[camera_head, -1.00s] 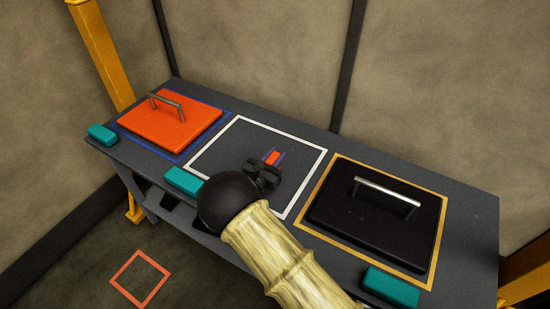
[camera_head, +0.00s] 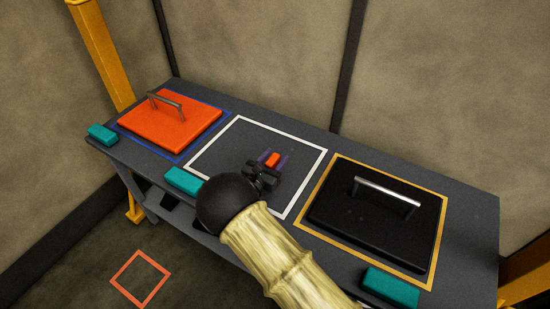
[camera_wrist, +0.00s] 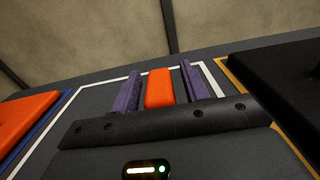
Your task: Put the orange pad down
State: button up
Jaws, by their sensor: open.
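The orange pad (camera_head: 272,159) is a small block inside the white-outlined square (camera_head: 216,136) on the grey bench. In the wrist view the orange pad (camera_wrist: 159,88) lies between the two purple fingers of my gripper (camera_wrist: 160,86). A narrow dark gap shows on each side, so the fingers are apart from it. My gripper (camera_head: 272,160) is open around the pad in the head view. The pad's underside is hidden, so I cannot tell for sure whether it touches the bench.
A large orange-red lid with a handle (camera_head: 172,122) sits in a blue outline at left. A black lid with a silver handle (camera_head: 370,226) sits in a yellow outline at right. Teal blocks (camera_head: 102,134) line the front edge. The white square is otherwise mostly clear.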

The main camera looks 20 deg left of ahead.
jog(key=s, duration=0.7)
jog(key=s+a, duration=0.1)
jog(key=s, duration=0.3)
jog(key=shift+s, duration=0.3)
jog(key=shift+w, duration=0.15)
